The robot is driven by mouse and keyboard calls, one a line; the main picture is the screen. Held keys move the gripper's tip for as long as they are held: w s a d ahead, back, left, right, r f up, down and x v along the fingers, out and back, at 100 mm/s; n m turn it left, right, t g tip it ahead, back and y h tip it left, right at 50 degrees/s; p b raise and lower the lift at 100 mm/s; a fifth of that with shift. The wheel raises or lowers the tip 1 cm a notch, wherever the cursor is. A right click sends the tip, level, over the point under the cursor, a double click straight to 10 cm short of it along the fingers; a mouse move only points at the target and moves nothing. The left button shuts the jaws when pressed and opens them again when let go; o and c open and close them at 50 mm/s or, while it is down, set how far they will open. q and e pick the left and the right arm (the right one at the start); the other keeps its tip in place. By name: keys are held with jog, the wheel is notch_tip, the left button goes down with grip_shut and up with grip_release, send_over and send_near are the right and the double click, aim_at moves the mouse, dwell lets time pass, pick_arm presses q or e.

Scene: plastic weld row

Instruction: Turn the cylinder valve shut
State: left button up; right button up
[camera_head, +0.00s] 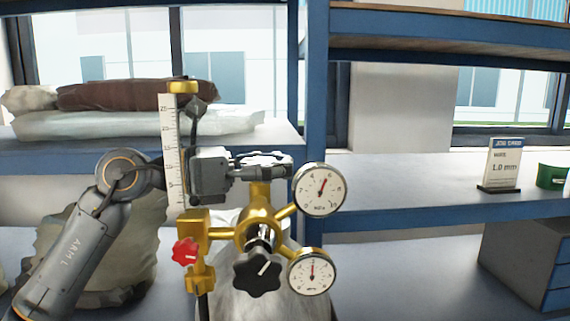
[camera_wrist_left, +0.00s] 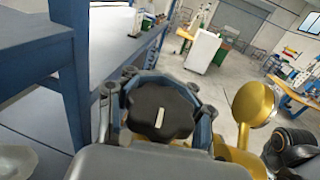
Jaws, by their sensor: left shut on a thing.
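The cylinder valve's black lobed knob (camera_wrist_left: 160,108) has a pale line mark on top. It sits between the fingers of my left gripper (camera_wrist_left: 158,100) in the left wrist view. In the head view my left gripper (camera_head: 262,168) reaches in from the left, shut around the knob at the top of the brass valve body (camera_head: 260,200). The knob is mostly hidden there by the fingers. Below are the pale cylinder (camera_head: 255,290), a black regulator knob (camera_head: 257,272), a red knob (camera_head: 186,251), an upper gauge (camera_head: 320,190) and a lower gauge (camera_head: 312,271). My right gripper is not in view.
A flow tube with a scale (camera_head: 172,150) stands close left of the gripper. Blue shelving (camera_head: 317,110) is behind. A job card (camera_head: 502,165) and a green tape roll (camera_head: 552,176) are on the right shelf. Sacks (camera_head: 135,110) lie at the left.

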pick_arm(q)
jog(key=shift+m+g, duration=0.3)
jog(key=shift+g, duration=0.1)
jog(key=shift+c, duration=0.2)
jog(key=shift+s+m+g, duration=0.2)
jog(key=shift+m+g, duration=0.3)
jog(key=shift+g, duration=0.5)
jog(key=m+g, duration=0.1)
jog(key=g, duration=0.1)
jog(key=m+g, duration=0.1)
jog(key=shift+s+r+g+p, duration=0.15)
jog(key=shift+s+g+p, duration=0.25)
jog(key=m+g, duration=0.1)
jog(key=m+g+y+p, duration=0.1)
jog(key=g, duration=0.1)
jog(key=s+m+g+p, duration=0.1)
jog(key=m+g, duration=0.1)
jog(key=shift+s+a+y, duration=0.1)
jog(key=shift+a+y, duration=0.15)
jog(key=shift+y, duration=0.05)
jog(key=shift+s+a+m+g+y+p, duration=0.2)
jog(key=shift+m+g+y+p, duration=0.35)
jog(key=shift+g, duration=0.25)
jog(key=o, duration=1.1)
jog(key=shift+o, duration=1.1)
jog(key=shift+w+a, duration=0.1)
